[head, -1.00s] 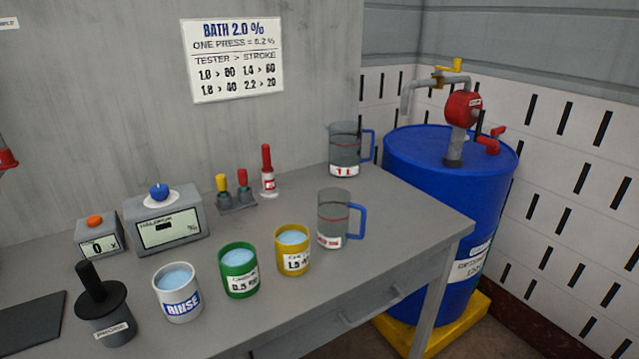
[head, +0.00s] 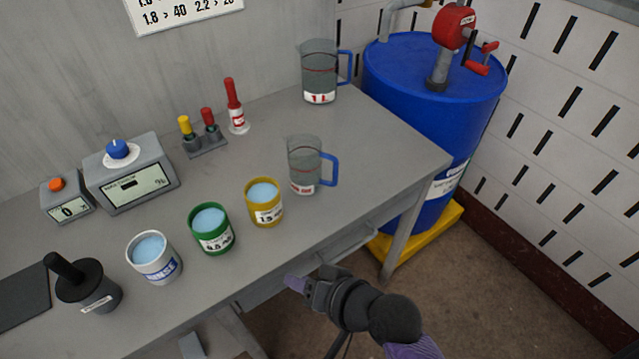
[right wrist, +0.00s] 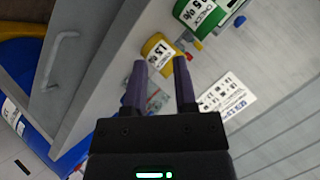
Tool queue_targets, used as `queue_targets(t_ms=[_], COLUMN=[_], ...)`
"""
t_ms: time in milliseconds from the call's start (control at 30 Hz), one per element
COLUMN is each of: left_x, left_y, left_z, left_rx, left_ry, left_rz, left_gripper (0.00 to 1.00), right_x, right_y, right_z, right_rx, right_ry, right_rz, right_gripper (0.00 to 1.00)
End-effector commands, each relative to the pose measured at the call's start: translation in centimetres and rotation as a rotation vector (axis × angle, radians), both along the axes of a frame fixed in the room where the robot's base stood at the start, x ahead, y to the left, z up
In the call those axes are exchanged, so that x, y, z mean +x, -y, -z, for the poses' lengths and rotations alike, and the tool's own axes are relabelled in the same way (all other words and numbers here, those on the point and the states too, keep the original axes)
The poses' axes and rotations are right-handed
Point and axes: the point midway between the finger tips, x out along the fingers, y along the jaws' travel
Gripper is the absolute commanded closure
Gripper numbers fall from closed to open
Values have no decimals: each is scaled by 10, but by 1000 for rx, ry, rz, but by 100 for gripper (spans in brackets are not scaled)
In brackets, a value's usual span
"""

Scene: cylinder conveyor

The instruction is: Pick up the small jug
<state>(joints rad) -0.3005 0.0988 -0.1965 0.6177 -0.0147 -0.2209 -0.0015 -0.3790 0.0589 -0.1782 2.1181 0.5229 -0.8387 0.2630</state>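The small jug (head: 304,165), clear grey with a blue handle and a red line, stands upright on the bench near its front right part. A larger jug (head: 319,72) labelled 1 L stands behind it. My right gripper (head: 292,283) is in front of the bench edge, below and apart from the small jug in the head view. In the right wrist view its two purple fingers (right wrist: 158,66) are spread with a gap between them. Something clear shows partly between the fingers there; I cannot tell whether it is the jug. My left gripper is out of view.
A yellow cup (head: 264,204), a green cup (head: 212,230) and a white rinse cup (head: 154,258) stand in a row left of the small jug. The bench (head: 385,150) is clear right of it. A blue drum (head: 430,95) stands beyond the bench's right end.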

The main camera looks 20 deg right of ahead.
Motion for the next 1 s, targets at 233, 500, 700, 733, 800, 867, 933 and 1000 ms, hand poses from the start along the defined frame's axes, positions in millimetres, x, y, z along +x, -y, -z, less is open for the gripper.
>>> queue_targets(t_ms=[233, 500, 700, 733, 800, 867, 933, 1000], left_x=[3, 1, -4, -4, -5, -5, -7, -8], left_y=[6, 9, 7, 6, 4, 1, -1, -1], left_z=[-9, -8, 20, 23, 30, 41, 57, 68], left_rx=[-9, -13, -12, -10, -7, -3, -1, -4], left_ry=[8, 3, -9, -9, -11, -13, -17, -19], left_rz=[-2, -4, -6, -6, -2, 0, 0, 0], left_gripper=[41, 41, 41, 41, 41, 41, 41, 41], right_x=[123, 143, 167, 170, 178, 186, 198, 208], right_y=[33, 77, 92, 94, 98, 102, 106, 112], right_z=[-140, -51, -23, -21, -18, -11, -2, 4], right_rx=[1567, 2274, 2298, 2296, 2294, 2294, 2292, 2292], right_ry=[139, -53, -62, -61, -61, -60, -58, -58], right_rz=[740, 1635, 1712, 1713, 1712, 1711, 1710, 1711], right_gripper=[65, 65, 65, 65, 65, 65, 65, 65])
